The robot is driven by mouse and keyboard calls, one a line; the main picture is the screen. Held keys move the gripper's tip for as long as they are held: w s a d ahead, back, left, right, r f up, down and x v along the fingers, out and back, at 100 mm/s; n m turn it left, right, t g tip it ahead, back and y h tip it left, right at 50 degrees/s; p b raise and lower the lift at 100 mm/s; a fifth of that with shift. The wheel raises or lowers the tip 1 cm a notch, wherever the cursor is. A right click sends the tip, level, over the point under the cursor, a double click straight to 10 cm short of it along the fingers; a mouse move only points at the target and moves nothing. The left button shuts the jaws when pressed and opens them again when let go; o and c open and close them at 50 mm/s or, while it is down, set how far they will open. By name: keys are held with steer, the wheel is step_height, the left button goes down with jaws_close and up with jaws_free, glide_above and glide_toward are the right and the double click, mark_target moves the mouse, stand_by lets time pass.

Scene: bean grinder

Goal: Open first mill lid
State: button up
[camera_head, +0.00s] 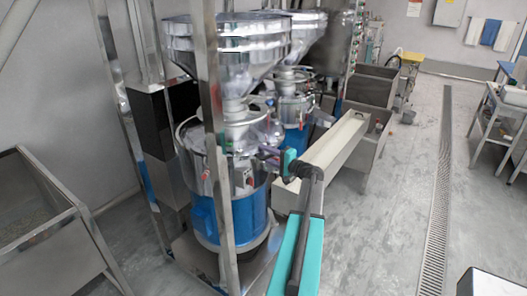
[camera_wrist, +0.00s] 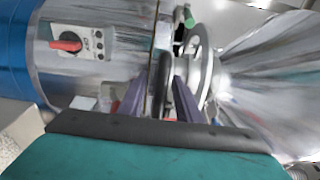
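The nearest mill stands left of centre in the head view, with a steel hopper (camera_head: 225,42) above and a blue drum (camera_head: 242,212) below. Its steel lid section (camera_head: 238,133) is between them and looks shut. In the wrist view, turned sideways, the blue drum (camera_wrist: 14,50) is at left and the hopper (camera_wrist: 275,65) at right. My gripper (camera_wrist: 160,95) has purple fingers apart, at the lid's edge. A dark, curved part (camera_wrist: 164,78) shows between them; contact is unclear. In the head view my gripper (camera_head: 268,154) is at the lid's right side, small and partly hidden.
A steel frame post (camera_head: 215,150) stands in front of the mill. A second mill (camera_head: 297,85) is behind it. A long cream trough (camera_head: 335,140) lies to the right, beside my arm. A steel bin (camera_head: 45,225) is at left. The floor (camera_head: 400,200) at right is clear.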

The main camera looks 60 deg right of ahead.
steer(key=shift+w+d, duration=0.1)
steer(key=shift+w, duration=0.3)
jaws_close()
